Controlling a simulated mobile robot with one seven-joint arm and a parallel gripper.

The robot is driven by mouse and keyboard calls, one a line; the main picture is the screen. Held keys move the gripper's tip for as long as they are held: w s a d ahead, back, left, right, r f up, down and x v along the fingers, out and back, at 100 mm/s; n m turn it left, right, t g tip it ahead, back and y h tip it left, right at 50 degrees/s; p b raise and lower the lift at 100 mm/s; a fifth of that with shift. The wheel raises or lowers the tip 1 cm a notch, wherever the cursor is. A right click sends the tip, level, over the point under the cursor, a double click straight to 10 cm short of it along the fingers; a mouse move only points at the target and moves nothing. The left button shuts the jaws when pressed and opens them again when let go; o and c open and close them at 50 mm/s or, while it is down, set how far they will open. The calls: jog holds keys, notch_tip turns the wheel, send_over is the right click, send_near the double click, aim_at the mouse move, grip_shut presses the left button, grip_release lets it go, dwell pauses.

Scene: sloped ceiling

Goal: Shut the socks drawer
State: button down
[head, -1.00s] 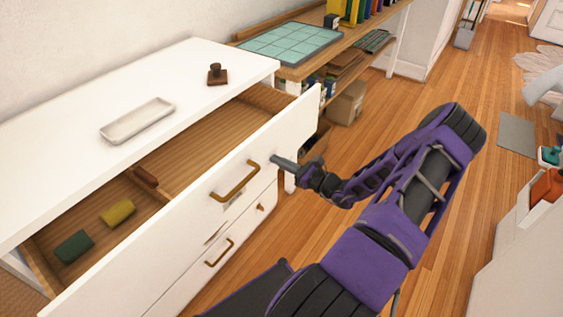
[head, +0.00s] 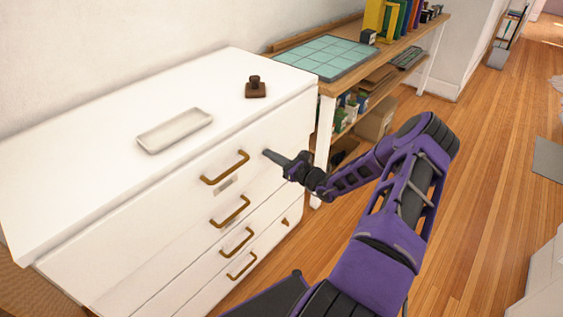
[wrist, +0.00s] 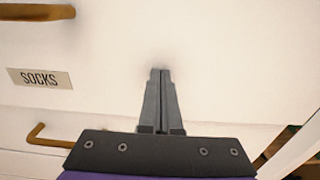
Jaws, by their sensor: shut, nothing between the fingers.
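The socks drawer (head: 165,202) is the top drawer of a white dresser. Its front now sits flush or nearly flush with the dresser body, and its inside is hidden. It has a brass handle (head: 226,168). In the wrist view its label reads SOCKS (wrist: 39,79), left of my gripper. My gripper (head: 266,153) is shut and empty, with its tips at the drawer front, right of the handle. In the wrist view the shut fingertips (wrist: 160,72) point at the white front and appear to touch it.
Lower drawers with brass handles (head: 231,210) look shut. A white tray (head: 175,130) and a brown stamp-like object (head: 255,88) stand on the dresser top. A wooden shelf desk (head: 410,38) with a teal grid mat (head: 320,55) is at the right. Wooden floor (head: 490,160) is open further right.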

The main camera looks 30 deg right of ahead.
jog(key=x, duration=0.2)
jog(key=shift+w+a+r, duration=0.1)
jog(key=shift+w, duration=0.2)
jog(key=shift+w+r, duration=0.15)
